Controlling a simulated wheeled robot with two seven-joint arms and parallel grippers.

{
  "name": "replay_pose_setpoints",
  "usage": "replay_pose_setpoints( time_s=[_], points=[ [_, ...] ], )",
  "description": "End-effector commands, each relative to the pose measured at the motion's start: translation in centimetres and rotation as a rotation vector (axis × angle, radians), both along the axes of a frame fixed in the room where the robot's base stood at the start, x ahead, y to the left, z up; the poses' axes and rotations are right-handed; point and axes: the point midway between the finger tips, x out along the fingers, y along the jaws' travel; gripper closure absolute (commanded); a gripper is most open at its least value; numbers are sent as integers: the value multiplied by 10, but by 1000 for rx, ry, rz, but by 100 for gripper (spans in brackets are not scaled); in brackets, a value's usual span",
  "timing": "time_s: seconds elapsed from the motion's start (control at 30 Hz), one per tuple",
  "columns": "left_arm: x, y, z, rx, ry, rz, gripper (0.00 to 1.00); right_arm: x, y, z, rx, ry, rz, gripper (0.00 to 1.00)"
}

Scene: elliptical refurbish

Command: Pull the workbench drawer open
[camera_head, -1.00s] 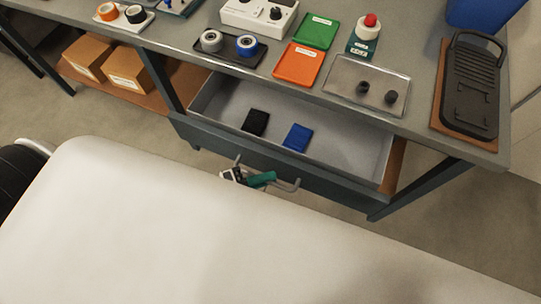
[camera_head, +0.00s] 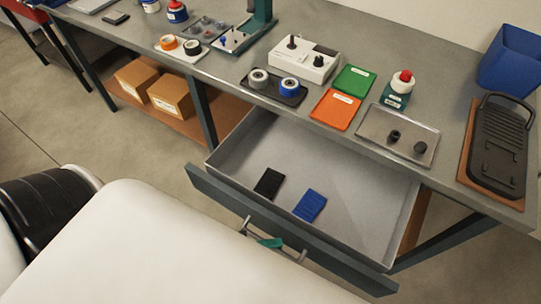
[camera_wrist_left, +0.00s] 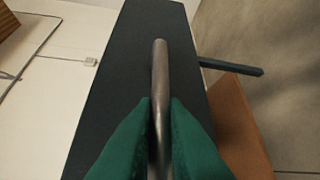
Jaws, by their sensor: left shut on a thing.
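The workbench drawer (camera_head: 352,190) stands well out from under the grey worktop in the head view. Its tray holds a black block (camera_head: 269,183) and a blue block (camera_head: 310,205). The dark drawer front (camera_head: 218,195) carries a metal bar handle (camera_head: 300,256). My left gripper (camera_head: 270,242) is at this handle, its green fingers partly hidden by my white body. In the left wrist view, the green fingers (camera_wrist_left: 160,108) are shut on the handle bar (camera_wrist_left: 160,62), one on each side. My right gripper is not in view.
The worktop (camera_head: 225,72) bears a green tray (camera_head: 353,79), an orange tray (camera_head: 335,110), a white control box (camera_head: 303,60), a blue bin (camera_head: 512,62) and a black pedal-like device (camera_head: 499,145). Cardboard boxes (camera_head: 170,97) sit on the lower shelf. A black cylindrical object (camera_head: 45,208) is at the left.

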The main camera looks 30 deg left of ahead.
Motion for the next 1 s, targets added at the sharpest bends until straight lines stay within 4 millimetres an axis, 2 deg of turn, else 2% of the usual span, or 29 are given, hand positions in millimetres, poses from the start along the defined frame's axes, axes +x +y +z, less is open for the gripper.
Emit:
replay_pose_setpoints(
  time_s=[0.07,0.1,0.2,0.73,0.87,1.0],
  points=[
    [0,0,-1,2,2,1,100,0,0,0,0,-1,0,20],
    [0,0,-1,2,2,1,83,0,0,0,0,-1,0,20],
    [0,0,-1,2,1,1,67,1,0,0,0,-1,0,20],
    [-2,2,0,1,1,1,67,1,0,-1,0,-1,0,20],
    [-13,13,1,1,4,1,67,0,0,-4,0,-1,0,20],
    [-33,34,4,2,6,0,67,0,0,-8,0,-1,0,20]
  ],
)
